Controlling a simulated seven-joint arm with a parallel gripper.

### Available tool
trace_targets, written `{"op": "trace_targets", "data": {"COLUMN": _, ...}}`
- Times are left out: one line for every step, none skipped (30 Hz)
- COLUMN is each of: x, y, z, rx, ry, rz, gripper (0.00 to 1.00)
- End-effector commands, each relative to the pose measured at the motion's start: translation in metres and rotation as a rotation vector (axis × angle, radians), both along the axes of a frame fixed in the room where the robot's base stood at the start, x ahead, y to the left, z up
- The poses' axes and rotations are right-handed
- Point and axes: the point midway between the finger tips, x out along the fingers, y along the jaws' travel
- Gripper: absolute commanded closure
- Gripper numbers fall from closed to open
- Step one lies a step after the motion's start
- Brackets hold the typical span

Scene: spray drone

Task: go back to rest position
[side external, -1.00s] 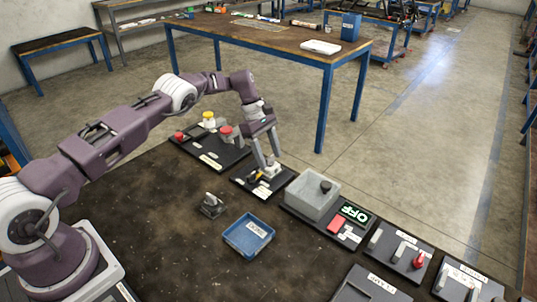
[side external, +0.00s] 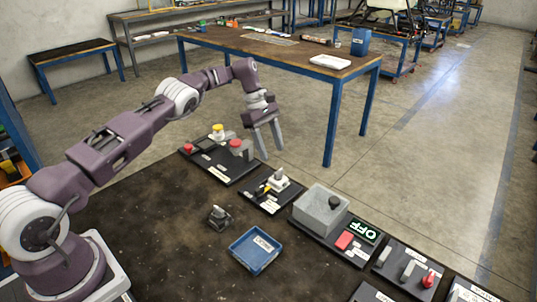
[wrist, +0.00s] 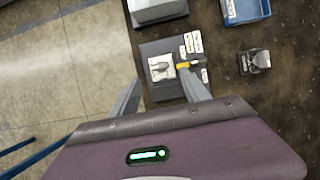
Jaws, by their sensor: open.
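My gripper (side external: 268,153) is open and empty in the side view, its fingers pointing down above the far edge of the dark table. It is raised clear of the small black board (side external: 262,200) with a white and grey fixture (side external: 278,181) and a yellow-tipped part. In the wrist view the two fingers (wrist: 165,100) are spread wide, with that fixture (wrist: 161,68) visible beyond and between them. Nothing is held.
A black board with red and yellow buttons (side external: 228,172) is left of the gripper. A grey box (side external: 320,212), an OFF display (side external: 362,230), lever boards (side external: 405,268), a blue tray (side external: 254,251) and a small dark block (side external: 218,218) stand around. The near-left tabletop is bare.

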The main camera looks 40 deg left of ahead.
Motion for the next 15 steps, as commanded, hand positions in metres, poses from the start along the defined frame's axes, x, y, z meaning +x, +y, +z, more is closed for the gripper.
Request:
{"op": "trace_targets", "data": {"x": 0.002, "y": 0.0, "z": 0.016, "rx": 0.008, "ry": -0.021, "rz": -0.009, "gripper": 0.45}}
{"op": "trace_targets", "data": {"x": 0.003, "y": 0.001, "z": 0.03, "rx": 0.017, "ry": -0.041, "rz": -0.021, "gripper": 0.45}}
{"op": "trace_targets", "data": {"x": 0.003, "y": 0.002, "z": 0.055, "rx": 0.032, "ry": -0.075, "rz": -0.043, "gripper": 0.45}}
{"op": "trace_targets", "data": {"x": 0.001, "y": 0.001, "z": 0.078, "rx": 0.046, "ry": -0.106, "rz": -0.066, "gripper": 0.45}}
{"op": "trace_targets", "data": {"x": -0.004, "y": -0.001, "z": 0.102, "rx": 0.063, "ry": -0.138, "rz": -0.096, "gripper": 0.45}}
{"op": "trace_targets", "data": {"x": -0.013, "y": -0.005, "z": 0.135, "rx": 0.085, "ry": -0.183, "rz": -0.144, "gripper": 0.45}}
{"op": "trace_targets", "data": {"x": -0.023, "y": -0.009, "z": 0.158, "rx": 0.102, "ry": -0.216, "rz": -0.183, "gripper": 0.45}}
{"op": "trace_targets", "data": {"x": -0.035, "y": -0.014, "z": 0.179, "rx": 0.12, "ry": -0.248, "rz": -0.228, "gripper": 0.45}}
{"op": "trace_targets", "data": {"x": -0.054, "y": -0.022, "z": 0.206, "rx": 0.145, "ry": -0.291, "rz": -0.29, "gripper": 0.45}}
{"op": "trace_targets", "data": {"x": -0.07, "y": -0.028, "z": 0.224, "rx": 0.164, "ry": -0.321, "rz": -0.339, "gripper": 0.45}}
{"op": "trace_targets", "data": {"x": -0.088, "y": -0.035, "z": 0.24, "rx": 0.184, "ry": -0.351, "rz": -0.392, "gripper": 0.45}}
{"op": "trace_targets", "data": {"x": -0.114, "y": -0.045, "z": 0.258, "rx": 0.211, "ry": -0.391, "rz": -0.467, "gripper": 0.45}}
{"op": "trace_targets", "data": {"x": -0.135, "y": -0.052, "z": 0.27, "rx": 0.234, "ry": -0.418, "rz": -0.527, "gripper": 0.45}}
{"op": "trace_targets", "data": {"x": -0.156, "y": -0.059, "z": 0.279, "rx": 0.258, "ry": -0.447, "rz": -0.587, "gripper": 0.45}}
{"op": "trace_targets", "data": {"x": -0.187, "y": -0.069, "z": 0.288, "rx": 0.291, "ry": -0.483, "rz": -0.673, "gripper": 0.45}}
